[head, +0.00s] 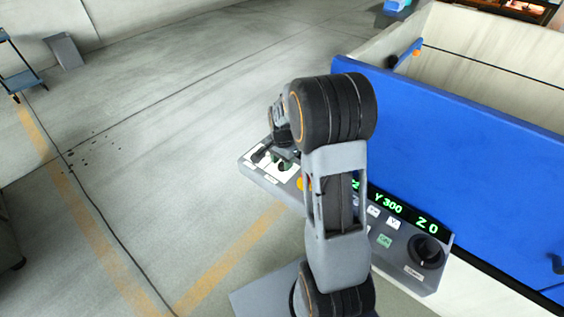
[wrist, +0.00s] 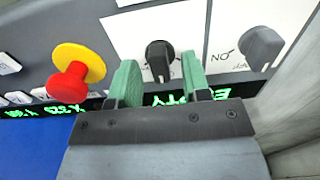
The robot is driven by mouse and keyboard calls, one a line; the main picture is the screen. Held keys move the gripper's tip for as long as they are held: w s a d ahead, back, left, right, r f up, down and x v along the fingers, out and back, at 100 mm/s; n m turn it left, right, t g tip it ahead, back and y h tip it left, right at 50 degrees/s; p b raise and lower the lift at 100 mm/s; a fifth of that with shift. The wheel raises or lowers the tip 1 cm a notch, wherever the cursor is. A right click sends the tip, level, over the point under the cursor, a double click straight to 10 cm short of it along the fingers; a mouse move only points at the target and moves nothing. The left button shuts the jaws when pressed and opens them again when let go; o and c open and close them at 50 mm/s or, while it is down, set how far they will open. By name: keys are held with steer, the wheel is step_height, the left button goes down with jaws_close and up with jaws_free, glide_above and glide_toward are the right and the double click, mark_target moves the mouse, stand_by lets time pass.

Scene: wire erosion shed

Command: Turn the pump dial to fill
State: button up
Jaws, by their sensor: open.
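My gripper (wrist: 160,78) is open, with one green finger on each side of a black dial (wrist: 158,58) in the wrist view. Gaps show between the dial and both fingers. I cannot tell how deep the fingertips reach around it. The dial sits on a white plate, and its setting marks are too small to read. This is likely the pump dial, but its name cannot be read. Green display letters (wrist: 172,99) behind the fingers are partly hidden. In the head view my gripper (head: 284,160) is over the left end of the control panel (head: 407,272), partly hidden by my arm.
A grey knob (wrist: 261,47) on another white plate, marked ON upside down, is right of the dial. A red stop button (wrist: 76,80) with a yellow collar is left. A large black knob (head: 427,249) is at the panel's right end. A blue machine wall (head: 450,150) rises behind.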

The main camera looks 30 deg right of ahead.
steer(key=shift+f, duration=0.3)
jaws_close()
stand_by(0.3)
